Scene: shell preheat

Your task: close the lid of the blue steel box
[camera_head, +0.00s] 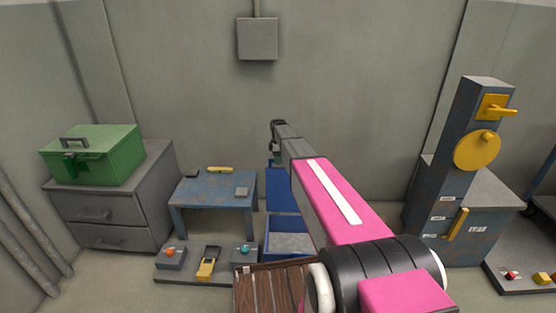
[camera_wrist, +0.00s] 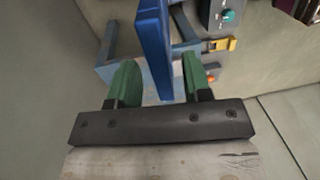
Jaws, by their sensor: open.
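The blue steel box (camera_head: 287,257) stands on the floor in the middle of the head view, its grey inside showing. Its blue lid (camera_head: 279,201) is up, upright behind the box, partly hidden by my arm. My gripper (camera_head: 275,149) is at the top of the lid in the head view, mostly hidden. In the wrist view my gripper (camera_wrist: 159,82) is open, with green fingers on either side of the blue lid (camera_wrist: 152,35), seen edge-on. A gap shows beside the lid; I cannot tell whether either finger touches it.
A blue table (camera_head: 213,191) stands left of the box, with a control panel (camera_head: 190,276) in front. A wooden slatted crate (camera_head: 262,287) is in front of the box. A grey cabinet (camera_head: 105,216) bears a green box (camera_head: 105,160). A grey post (camera_head: 455,150) with yellow fittings stands right.

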